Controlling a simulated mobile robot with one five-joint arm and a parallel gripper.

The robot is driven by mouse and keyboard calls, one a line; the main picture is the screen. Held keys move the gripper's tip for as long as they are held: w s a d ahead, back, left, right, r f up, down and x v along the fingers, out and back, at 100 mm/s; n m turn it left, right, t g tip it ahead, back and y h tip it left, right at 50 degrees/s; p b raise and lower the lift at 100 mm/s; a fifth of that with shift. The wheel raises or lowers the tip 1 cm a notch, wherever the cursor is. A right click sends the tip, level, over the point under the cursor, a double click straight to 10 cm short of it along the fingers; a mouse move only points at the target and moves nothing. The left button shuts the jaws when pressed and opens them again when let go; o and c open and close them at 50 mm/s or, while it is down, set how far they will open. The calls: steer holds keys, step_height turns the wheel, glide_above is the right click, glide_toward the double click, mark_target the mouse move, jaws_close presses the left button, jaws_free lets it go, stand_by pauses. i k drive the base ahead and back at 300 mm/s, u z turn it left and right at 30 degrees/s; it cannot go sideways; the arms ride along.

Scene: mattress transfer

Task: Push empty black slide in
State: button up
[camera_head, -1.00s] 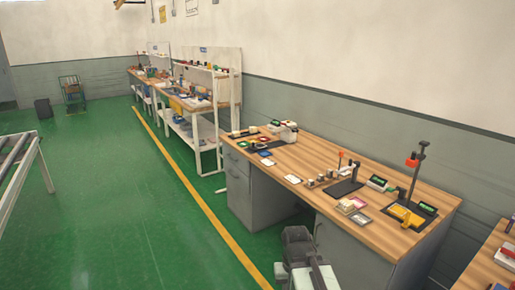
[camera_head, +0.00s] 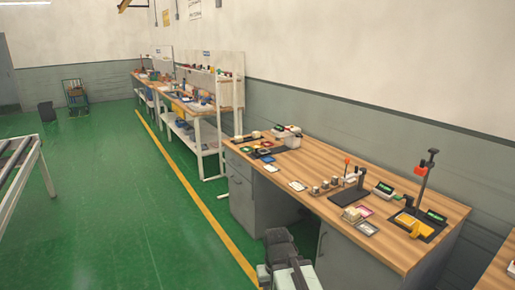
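A wooden-topped bench (camera_head: 310,155) stands at the right with fixtures on it. I cannot tell for sure which item is the black slide. A black plate (camera_head: 434,238) with a yellow part (camera_head: 413,225) lies under a tall dark stand at the bench's right end. Another black plate (camera_head: 348,197) sits under a smaller stand near the middle. A dark and pale part of my arm (camera_head: 285,258) shows at the bottom, in front of the bench and apart from these plates. My gripper's fingers cannot be made out.
Small cards, blocks and boxes lie along the bench. Grey cabinets (camera_head: 345,250) fill its front. More workbenches (camera_head: 190,100) line the wall behind. A metal frame (camera_head: 30,160) stands at the left edge. The green floor (camera_head: 110,215) between is clear, with a yellow line (camera_head: 195,195).

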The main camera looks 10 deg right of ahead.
mark_target(259, 153)
steer(key=i, duration=3.65)
steer(key=u, duration=1.8)
